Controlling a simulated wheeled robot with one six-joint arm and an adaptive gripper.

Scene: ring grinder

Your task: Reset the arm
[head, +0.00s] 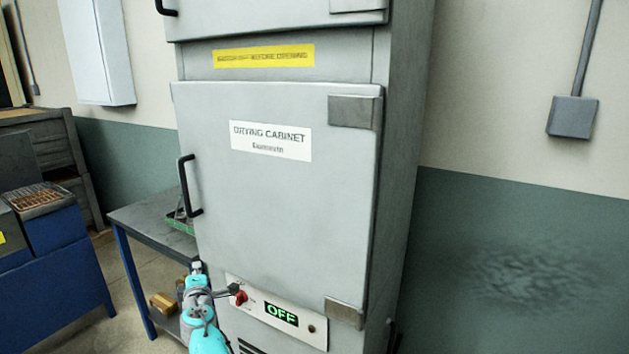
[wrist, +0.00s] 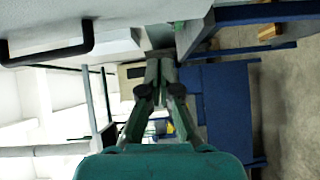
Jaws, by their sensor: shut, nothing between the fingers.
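My gripper (wrist: 160,58) shows in the wrist view with its two green fingers brought together at the tips, and nothing is between them. It points away from the camera, past the drying cabinet's door, into open space. In the head view my arm, with turquoise joints, rises at the lower edge in front of the cabinet's lower left. The drying cabinet (head: 275,215) is grey and its door looks closed. The black door handle (head: 188,187) also shows at the upper left of the wrist view (wrist: 85,45), apart from my fingers.
A red knob (head: 241,298) and a green "OFF" display (head: 281,314) sit on the panel below the door. A table (head: 150,218) with a blue leg stands left of the cabinet. Blue units (head: 50,285) stand farther left. Floor shows between them.

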